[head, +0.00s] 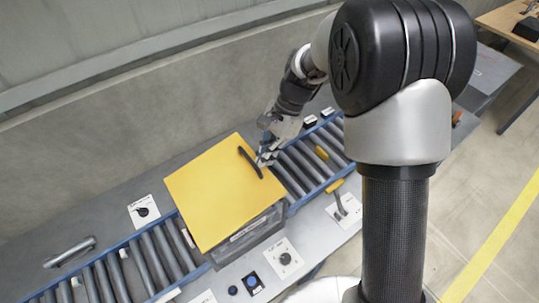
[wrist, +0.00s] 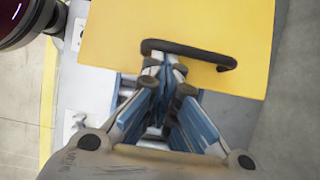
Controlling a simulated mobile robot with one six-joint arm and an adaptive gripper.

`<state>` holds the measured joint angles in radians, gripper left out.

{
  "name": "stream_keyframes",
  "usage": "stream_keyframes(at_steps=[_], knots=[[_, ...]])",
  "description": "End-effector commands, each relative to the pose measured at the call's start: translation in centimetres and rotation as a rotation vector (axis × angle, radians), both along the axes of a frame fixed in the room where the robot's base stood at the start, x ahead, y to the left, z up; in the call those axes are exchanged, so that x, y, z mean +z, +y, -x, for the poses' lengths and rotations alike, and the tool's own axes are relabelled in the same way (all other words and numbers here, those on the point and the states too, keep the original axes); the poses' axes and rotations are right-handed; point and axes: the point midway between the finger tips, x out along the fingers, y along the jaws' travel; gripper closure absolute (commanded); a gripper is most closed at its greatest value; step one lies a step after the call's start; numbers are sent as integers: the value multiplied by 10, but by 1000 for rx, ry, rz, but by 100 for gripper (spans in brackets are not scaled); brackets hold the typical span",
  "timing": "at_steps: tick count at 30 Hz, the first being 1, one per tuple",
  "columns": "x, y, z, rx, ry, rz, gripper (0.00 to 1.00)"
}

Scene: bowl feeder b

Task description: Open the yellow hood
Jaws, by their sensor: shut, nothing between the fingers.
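The yellow hood (head: 215,190) lies flat and closed over a grey box (head: 247,236) on the roller conveyor. It also fills the top of the wrist view (wrist: 180,25). A black bar handle (head: 249,162) sits near the hood's right edge; in the wrist view the handle (wrist: 190,52) runs across close to the hood's edge. My gripper (head: 265,160) is shut and empty, with its fingertips right at the handle. In the wrist view the fingertips (wrist: 165,62) overlap one end of the handle; I cannot tell whether they touch it.
The blue-framed roller conveyor (head: 160,255) runs on both sides of the box. A panel with a yellow-handled lever (head: 337,195) and knob panels (head: 284,258) stand along the front. Another knob panel (head: 145,211) and a grey bar handle (head: 70,252) lie left. A wall closes the back.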

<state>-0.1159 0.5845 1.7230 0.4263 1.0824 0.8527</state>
Motion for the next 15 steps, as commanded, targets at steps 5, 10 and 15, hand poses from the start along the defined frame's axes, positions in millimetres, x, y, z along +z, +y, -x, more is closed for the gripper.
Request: stream_keyframes(at_steps=[5, 10, 15], knots=[[54, 20, 13, 10, -95, 135, 100], [87, 41, 27, 13, -187, 267, 100], [115, 67, 44, 17, -279, 400, 100]])
